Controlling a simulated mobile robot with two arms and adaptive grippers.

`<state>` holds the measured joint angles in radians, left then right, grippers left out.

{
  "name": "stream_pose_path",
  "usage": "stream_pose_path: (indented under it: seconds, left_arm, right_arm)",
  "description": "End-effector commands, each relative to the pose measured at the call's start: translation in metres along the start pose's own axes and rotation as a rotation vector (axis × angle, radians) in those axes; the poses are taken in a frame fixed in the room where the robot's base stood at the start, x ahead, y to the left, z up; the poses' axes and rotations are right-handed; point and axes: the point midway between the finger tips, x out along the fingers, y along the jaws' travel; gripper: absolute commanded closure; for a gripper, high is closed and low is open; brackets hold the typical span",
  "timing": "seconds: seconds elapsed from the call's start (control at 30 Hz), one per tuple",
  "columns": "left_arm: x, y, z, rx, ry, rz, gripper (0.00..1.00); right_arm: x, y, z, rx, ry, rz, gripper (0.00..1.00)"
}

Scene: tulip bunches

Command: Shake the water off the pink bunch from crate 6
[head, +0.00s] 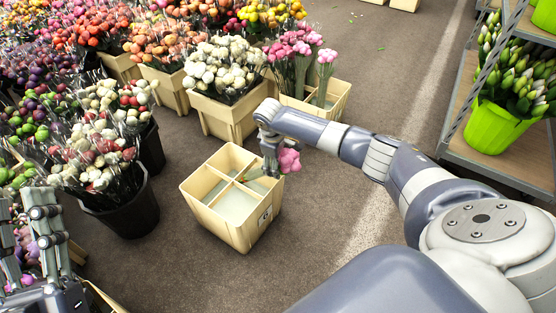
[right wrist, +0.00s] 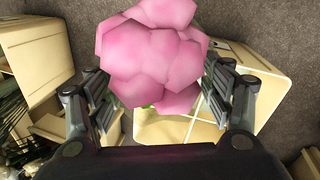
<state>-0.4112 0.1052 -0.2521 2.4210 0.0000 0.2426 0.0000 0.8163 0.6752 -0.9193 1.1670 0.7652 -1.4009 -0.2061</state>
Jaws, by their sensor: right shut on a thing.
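The pink bunch (head: 289,160) is in my right gripper (head: 272,158), which is shut on it. In the right wrist view the pink heads (right wrist: 152,50) fill the space between the fingers (right wrist: 160,108) and hide most of the stems. The bunch is at the back right edge of a cream crate (head: 248,236) with several compartments holding greyish water. I cannot tell whether the stems are clear of the water. My left gripper (head: 24,225) is at the lower left, its fingers apart, with pink flowers showing between them.
A crate (head: 338,101) with other pink bunches stands behind, beside a crate of white flowers (head: 223,120). A black bucket (head: 132,209) of mixed flowers stands left. A shelf with a green pot (head: 490,127) is at right.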

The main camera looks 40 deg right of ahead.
Motion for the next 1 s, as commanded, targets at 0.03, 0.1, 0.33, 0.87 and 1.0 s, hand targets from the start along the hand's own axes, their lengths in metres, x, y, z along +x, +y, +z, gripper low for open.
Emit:
stream_pose_path:
  seconds: [0.03, 0.1, 0.33, 0.87, 1.0]
  left_arm:
    - [0.0, 0.0, 0.0, 0.0, -0.003, 0.0, 0.6]
    - [0.0, 0.0, 0.0, 0.0, -0.003, 0.0, 0.6]
    - [0.001, 0.0, 0.003, 0.001, -0.02, -0.001, 0.6]
    - [-0.011, -0.009, 0.064, 0.014, -0.349, -0.016, 0.6]
    - [-0.018, -0.011, 0.079, 0.017, -0.44, -0.021, 0.6]
  right_arm:
    - [-0.004, 0.003, -0.005, 0.003, 0.016, 0.005, 0.89]
    - [-0.004, 0.003, -0.005, 0.003, 0.016, 0.005, 0.89]
    - [-0.005, 0.003, -0.005, 0.003, 0.017, 0.005, 0.89]
    - [-0.017, 0.006, -0.005, 0.003, 0.016, 0.005, 0.89]
    - [-0.02, 0.006, -0.005, 0.003, 0.016, 0.005, 0.89]
